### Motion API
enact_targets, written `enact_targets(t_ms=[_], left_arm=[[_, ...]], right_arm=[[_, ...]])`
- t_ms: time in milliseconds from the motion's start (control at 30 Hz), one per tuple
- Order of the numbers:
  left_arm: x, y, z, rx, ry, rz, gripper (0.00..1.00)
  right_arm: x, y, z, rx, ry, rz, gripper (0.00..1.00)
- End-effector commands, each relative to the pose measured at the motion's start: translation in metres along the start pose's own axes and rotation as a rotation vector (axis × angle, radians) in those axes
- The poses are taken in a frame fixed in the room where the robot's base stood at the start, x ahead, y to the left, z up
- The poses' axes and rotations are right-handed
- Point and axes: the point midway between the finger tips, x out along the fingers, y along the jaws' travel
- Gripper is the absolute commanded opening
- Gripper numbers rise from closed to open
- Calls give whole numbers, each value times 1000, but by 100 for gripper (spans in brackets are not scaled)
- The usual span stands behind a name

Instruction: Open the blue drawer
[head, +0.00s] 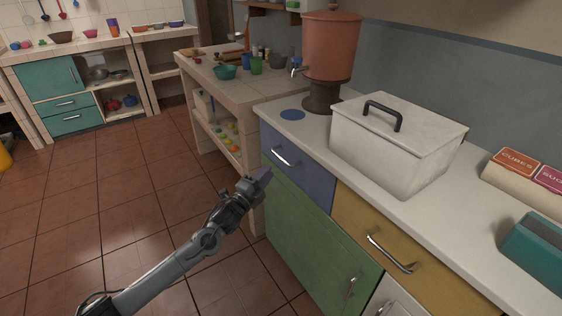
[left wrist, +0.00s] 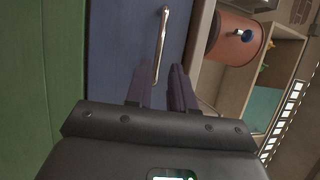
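The blue drawer (head: 309,180) is the top left unit of the white-topped counter, above a green door, and its front looks flush and closed. Its metal bar handle (head: 280,157) shows on the front. My left gripper (head: 263,177) is in front of and a little below the handle in the head view. In the left wrist view, the two dark fingers (left wrist: 161,88) are apart with a narrow gap, and the handle (left wrist: 160,42) lies just ahead, roughly in line with the gap. The fingers look empty. Contact with the handle cannot be made out. My right gripper is not in view.
The green door (head: 310,243) is below the drawer and a yellow drawer (head: 385,250) to its right. On the counter stand a white lidded box (head: 385,150) and a terracotta dispenser (head: 331,48). The tiled floor (head: 110,200) at left is clear.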

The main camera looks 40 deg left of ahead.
Motion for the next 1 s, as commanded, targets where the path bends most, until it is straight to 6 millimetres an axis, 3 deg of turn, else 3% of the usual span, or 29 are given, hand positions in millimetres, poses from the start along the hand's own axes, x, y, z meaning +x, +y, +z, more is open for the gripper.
enact_targets(t_ms=[500, 733, 1000], left_arm=[[70, 2, 0, -2, 0, -1, 23], [87, 1, 0, -1, 0, -1, 23], [91, 0, 0, -1, 1, 1, 23]], right_arm=[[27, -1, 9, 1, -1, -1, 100], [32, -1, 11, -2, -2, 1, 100], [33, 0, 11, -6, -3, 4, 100]])
